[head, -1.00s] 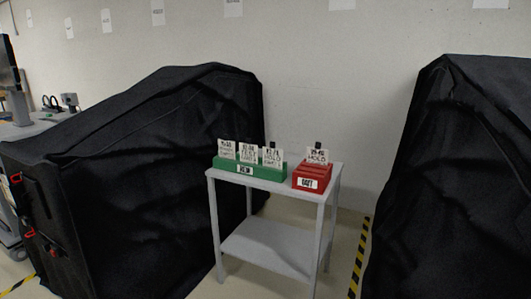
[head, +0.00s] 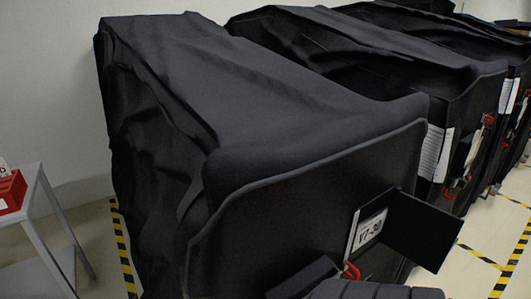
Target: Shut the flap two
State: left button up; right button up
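A black flap (head: 425,232) stands swung out from the front of the nearest covered cart (head: 310,210), at the lower right. A white label (head: 370,230) reading about "17-30" sits at its hinge side, with a red clip (head: 351,271) below. A second covered cart (head: 465,85) behind has a white sheet (head: 432,150) and a dark panel, perhaps another flap (head: 463,160), on its front. No number marks either as flap two. Neither gripper's fingers show; dark rounded shapes at the bottom edge may be part of my arm.
Further covered carts stand in a row at the upper right. Yellow-black floor tape (head: 123,250) runs left of the nearest cart, with more tape (head: 480,257) at the right. A small grey table (head: 50,215) with a red box (head: 10,192) stands at the left.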

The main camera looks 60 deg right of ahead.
aim_at(425, 233)
jog(key=k+l, duration=0.25)
jog(key=l, duration=0.2)
jog(key=k+l, duration=0.2)
jog(key=l, duration=0.2)
jog(key=k+l, duration=0.25)
jog(key=l, duration=0.2)
jog(key=k+l, duration=0.2)
jog(key=l, duration=0.2)
jog(key=k+l, duration=0.25)
jog(key=l, duration=0.2)
jog(key=k+l, duration=0.25)
jog(key=l, duration=0.15)
jog(key=k+l, duration=0.2)
jog(key=l, duration=0.25)
